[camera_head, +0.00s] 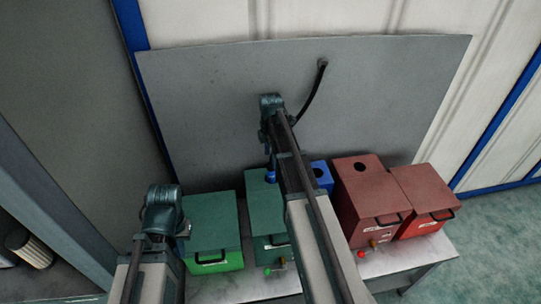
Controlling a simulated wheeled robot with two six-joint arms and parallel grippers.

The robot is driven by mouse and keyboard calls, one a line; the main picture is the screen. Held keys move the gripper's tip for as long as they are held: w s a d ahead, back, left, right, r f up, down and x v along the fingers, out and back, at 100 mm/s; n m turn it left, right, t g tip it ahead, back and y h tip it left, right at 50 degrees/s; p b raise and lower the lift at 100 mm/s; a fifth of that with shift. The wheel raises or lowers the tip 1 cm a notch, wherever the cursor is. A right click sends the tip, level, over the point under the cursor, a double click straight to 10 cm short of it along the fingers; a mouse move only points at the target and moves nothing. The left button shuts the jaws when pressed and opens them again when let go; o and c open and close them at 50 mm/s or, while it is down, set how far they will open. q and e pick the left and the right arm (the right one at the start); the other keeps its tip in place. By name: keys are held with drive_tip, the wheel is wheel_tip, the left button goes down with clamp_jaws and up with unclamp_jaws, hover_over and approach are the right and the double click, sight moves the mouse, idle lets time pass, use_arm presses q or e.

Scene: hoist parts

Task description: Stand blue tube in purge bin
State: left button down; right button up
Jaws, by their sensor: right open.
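A small blue piece (270,176), which looks like the blue tube, shows at the top of the second green box (257,208). Most of its length is hidden, and I cannot tell whether it sits in a hole. My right gripper (270,160) points down just above this piece, mostly hidden by its own arm; it is open. My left gripper (183,230) is low at the left, beside the first green box (212,225); its fingers are hidden. I cannot tell which box is the purge bin.
A blue box (322,175) with a round top hole stands right of my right arm. Two red boxes (367,193) (420,192) stand further right. A grey panel (400,95) rises behind, with a thin dark curved hose (313,92).

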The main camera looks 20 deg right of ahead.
sight(271, 170)
wheel_tip(271, 170, down, 8)
drive_tip(key=b, duration=0.6)
drive_tip(key=shift+b, duration=0.4)
drive_tip(key=shift+r, duration=0.1)
clamp_jaws()
wheel_tip(271, 170, up, 14)
drive_tip(key=p, duration=1.4)
